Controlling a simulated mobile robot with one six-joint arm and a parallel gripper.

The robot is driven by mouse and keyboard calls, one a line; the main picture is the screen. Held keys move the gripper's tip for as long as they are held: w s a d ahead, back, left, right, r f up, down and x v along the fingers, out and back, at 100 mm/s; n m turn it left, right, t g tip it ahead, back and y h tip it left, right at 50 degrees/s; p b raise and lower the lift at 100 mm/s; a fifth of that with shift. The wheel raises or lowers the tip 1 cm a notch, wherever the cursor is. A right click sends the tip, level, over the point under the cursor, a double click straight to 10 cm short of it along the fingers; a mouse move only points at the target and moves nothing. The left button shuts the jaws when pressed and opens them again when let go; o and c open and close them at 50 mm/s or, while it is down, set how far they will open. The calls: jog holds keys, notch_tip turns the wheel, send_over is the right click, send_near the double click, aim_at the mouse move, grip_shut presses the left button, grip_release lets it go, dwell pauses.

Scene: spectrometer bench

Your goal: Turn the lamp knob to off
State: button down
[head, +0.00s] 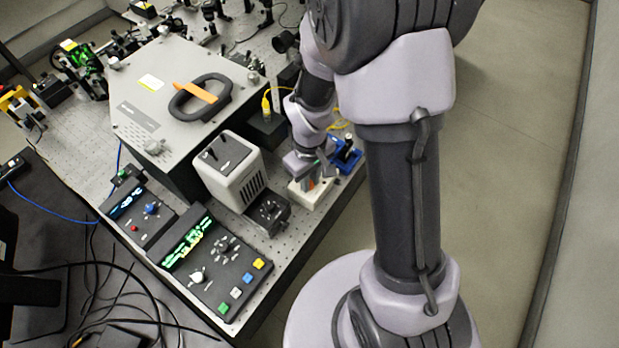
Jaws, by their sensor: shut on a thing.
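My arm reaches down at the right edge of the optical bench in the head view. My gripper (311,180) points down onto a small white box (305,201) near the bench's edge. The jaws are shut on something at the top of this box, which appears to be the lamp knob. The knob itself is hidden by the gripper, so its pointer and setting cannot be read. A small orange patch shows at the fingertips.
A blue mount (347,157) stands close to the right of my gripper. A beige vented housing (228,170) and a dark block (268,212) stand to its left. A control panel (217,262) with knobs and coloured buttons lies in front. A large grey box (177,92) stands behind.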

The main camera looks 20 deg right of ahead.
dwell(0.3)
jog(key=c, duration=1.3)
grip_release()
notch_tip(320, 180, up, 18)
jog(key=p, duration=0.5)
jog(key=shift+f, duration=0.25)
jog(key=s+a+f+m+t+y+b, duration=0.1)
jog(key=s+a+m+t+b, duration=0.1)
jog(key=s+b, duration=0.4)
jog(key=s+a+f+m+t+y+b, duration=0.1)
jog(key=s+m+t+b, duration=0.2)
jog(key=s+m+b, duration=0.3)
jog(key=s+b, duration=0.1)
jog(key=b, duration=0.3)
jog(key=shift+a+m+t, duration=0.4)
